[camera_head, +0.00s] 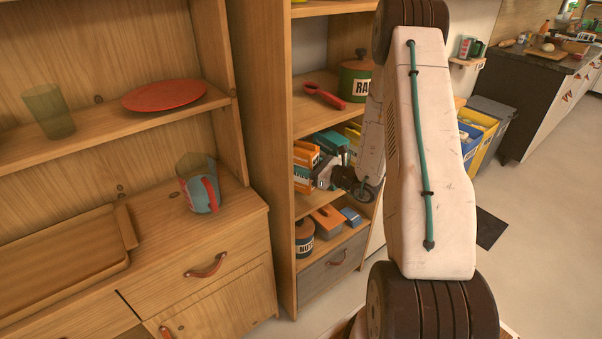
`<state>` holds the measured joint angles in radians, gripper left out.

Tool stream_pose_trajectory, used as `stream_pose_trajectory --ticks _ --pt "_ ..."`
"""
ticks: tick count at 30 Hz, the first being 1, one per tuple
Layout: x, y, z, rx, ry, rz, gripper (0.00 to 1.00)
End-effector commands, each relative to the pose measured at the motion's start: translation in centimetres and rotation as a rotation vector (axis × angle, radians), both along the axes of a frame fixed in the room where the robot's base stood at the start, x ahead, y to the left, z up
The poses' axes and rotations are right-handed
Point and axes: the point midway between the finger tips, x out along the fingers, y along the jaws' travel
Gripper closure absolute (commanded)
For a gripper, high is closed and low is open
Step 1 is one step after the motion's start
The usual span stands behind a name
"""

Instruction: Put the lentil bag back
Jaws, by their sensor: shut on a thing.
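My arm reaches from the right into the tall wooden cabinet, at the height of its middle shelf. My gripper (328,174) is small and dark in this view, among the packets there. It is shut on a packet, which I take to be the lentil bag; the gripper and neighbouring packets hide most of it, and no lentil label is readable. Orange packets (304,155) stand just left of the gripper. A teal packet (328,141) is just above and behind it. I cannot tell whether the held bag touches the shelf.
Above are a green pot (355,82) and a red scoop (323,96). Below are a nut tin (304,238), an orange-lidded box (328,221) and a blue box (351,217). The cabinet's left side panel (262,130) stands close.

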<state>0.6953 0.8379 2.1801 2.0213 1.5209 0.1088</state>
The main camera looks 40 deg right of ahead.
Motion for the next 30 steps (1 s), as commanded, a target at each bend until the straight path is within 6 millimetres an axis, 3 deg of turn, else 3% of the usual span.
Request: stream_pose_trajectory --ticks 4,11,22,23,24,25,30 --pt "1.0 0.7 -0.1 -0.001 -0.001 0.005 0.91" --pt "1.0 0.6 -3.5 0.001 0.002 0.002 0.91" --pt "0.9 0.6 -3.9 0.001 0.000 0.002 0.91" --pt "0.9 0.6 -4.0 0.000 0.001 0.002 0.43" --pt "0.9 0.6 -3.9 0.000 0.001 0.002 0.32" --pt "0.9 0.6 -3.9 0.000 0.001 0.002 0.24" --pt "0.9 0.6 -3.9 0.000 0.001 0.002 0.24"
